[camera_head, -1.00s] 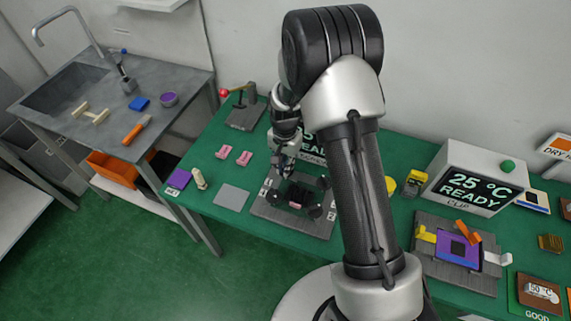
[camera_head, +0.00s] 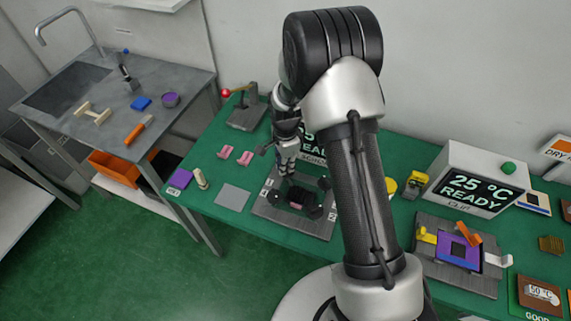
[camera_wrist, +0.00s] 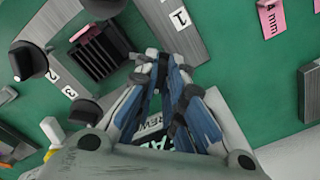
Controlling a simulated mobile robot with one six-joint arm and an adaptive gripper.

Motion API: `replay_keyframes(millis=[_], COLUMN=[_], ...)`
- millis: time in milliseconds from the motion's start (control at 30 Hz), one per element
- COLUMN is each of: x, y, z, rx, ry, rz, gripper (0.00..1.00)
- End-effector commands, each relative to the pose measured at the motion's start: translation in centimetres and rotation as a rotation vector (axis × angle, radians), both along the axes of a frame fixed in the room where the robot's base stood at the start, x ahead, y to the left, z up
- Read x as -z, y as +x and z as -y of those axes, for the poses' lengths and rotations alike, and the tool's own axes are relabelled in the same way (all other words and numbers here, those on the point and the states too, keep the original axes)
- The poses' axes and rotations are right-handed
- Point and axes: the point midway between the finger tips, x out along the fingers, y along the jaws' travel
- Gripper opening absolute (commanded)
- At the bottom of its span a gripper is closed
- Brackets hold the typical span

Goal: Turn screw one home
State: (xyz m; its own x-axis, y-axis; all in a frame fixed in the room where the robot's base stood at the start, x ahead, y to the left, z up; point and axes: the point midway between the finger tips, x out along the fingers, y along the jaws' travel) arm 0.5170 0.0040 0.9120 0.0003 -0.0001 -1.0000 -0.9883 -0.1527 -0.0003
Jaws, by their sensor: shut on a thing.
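The dark grey fixture (camera_head: 266,210) lies on the green table and carries black screw knobs around a ribbed black block (camera_wrist: 97,54) with a pink strip. White labels 1, 2 and 3 show on it in the wrist view. Two knobs, by label 2 (camera_wrist: 28,60) and label 3 (camera_wrist: 85,112), stand free. My gripper (camera_head: 286,172) is down at the fixture's back left, on the label 1 side. In the wrist view its fingers (camera_wrist: 163,66) are closed together around screw one, whose knob is mostly hidden by them. How far the screw is turned cannot be seen.
Pink blocks (camera_head: 224,152) and a grey plate (camera_head: 233,196) lie left of the fixture. A lever stand with a red ball (camera_head: 226,93) is behind. A display box (camera_head: 470,192) and a second fixture (camera_head: 455,270) are at right.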

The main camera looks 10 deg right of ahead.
Motion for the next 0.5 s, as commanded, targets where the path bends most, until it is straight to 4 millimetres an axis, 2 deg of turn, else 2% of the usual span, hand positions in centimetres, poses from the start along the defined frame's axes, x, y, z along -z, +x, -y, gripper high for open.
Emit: replay_keyframes(millis=[467,500], x=[0.03,0.03], y=[-0.01,-0.01], z=[0.02,0.02], rx=[0.014,0.014], ry=[0.0,0.0], rz=[0.0,0.0], gripper=[0.0,0.13])
